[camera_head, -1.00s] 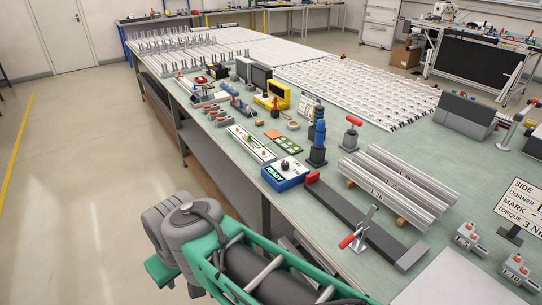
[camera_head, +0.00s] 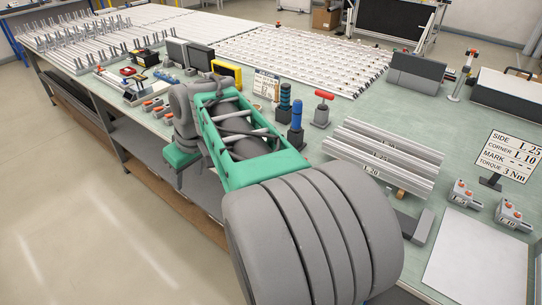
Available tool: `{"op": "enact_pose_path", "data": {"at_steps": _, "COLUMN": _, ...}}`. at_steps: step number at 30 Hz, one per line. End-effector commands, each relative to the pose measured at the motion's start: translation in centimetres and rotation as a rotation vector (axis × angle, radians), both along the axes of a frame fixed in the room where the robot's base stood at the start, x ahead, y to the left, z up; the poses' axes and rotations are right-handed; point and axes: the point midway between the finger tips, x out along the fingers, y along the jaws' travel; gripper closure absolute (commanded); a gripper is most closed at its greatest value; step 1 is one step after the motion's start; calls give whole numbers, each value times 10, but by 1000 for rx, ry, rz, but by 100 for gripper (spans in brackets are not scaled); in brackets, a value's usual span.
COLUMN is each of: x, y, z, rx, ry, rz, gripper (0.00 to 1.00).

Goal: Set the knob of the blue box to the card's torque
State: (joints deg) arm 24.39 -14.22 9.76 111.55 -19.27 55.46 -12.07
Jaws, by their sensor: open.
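The card (camera_head: 507,157) stands on a small dark foot at the right of the bench. It reads SIDE L 25, CORNER L 10, MARK dashes, TORQUE 3 Nm. The blue box and its knob do not show now; my green and grey arm covers the middle front of the bench where the box stood in the earlier view. The knob's setting cannot be read.
Aluminium profiles (camera_head: 384,160) lie right of my arm. A blue-handled tool (camera_head: 296,122) and a red-handled one (camera_head: 322,110) stand behind it. Two grey blocks (camera_head: 462,194) (camera_head: 511,213) and a pale sheet (camera_head: 476,254) lie at the right. A yellow device (camera_head: 228,74) stands farther back.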

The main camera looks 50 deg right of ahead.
Motion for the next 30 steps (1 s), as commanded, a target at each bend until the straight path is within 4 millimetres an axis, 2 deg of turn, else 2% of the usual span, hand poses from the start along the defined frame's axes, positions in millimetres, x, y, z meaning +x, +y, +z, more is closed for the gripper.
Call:
{"op": "enact_pose_path", "data": {"at_steps": 1, "x": 17, "y": -52, "z": -12, "rx": 10, "ry": 3, "rz": -7, "gripper": 49}}
{"op": "enact_pose_path", "data": {"at_steps": 2, "x": 24, "y": -82, "z": -16, "rx": 11, "ry": -2, "rz": 5, "gripper": 49}}
{"op": "enact_pose_path", "data": {"at_steps": 3, "x": 29, "y": -123, "z": -21, "rx": 12, "ry": -11, "rz": 20, "gripper": 49}}
{"op": "enact_pose_path", "data": {"at_steps": 6, "x": 21, "y": -215, "z": -40, "rx": 5, "ry": -33, "rz": 58, "gripper": 49}}
{"op": "enact_pose_path", "data": {"at_steps": 9, "x": 0, "y": -277, "z": -56, "rx": -7, "ry": -50, "rz": 88, "gripper": 49}}
{"op": "enact_pose_path", "data": {"at_steps": 10, "x": -6, "y": -289, "z": -59, "rx": -10, "ry": -54, "rz": 94, "gripper": 49}}
{"op": "enact_pose_path", "data": {"at_steps": 12, "x": -15, "y": -306, "z": -65, "rx": -16, "ry": -60, "rz": 106, "gripper": 49}}
{"op": "enact_pose_path", "data": {"at_steps": 14, "x": -17, "y": -311, "z": -68, "rx": -19, "ry": -63, "rz": 113, "gripper": 49}}
{"op": "enact_pose_path", "data": {"at_steps": 24, "x": 5, "y": -306, "z": -121, "rx": -18, "ry": -63, "rz": 113, "gripper": 49}}
{"op": "enact_pose_path", "data": {"at_steps": 30, "x": 11, "y": -306, "z": -136, "rx": -20, "ry": -63, "rz": 111, "gripper": 49}}
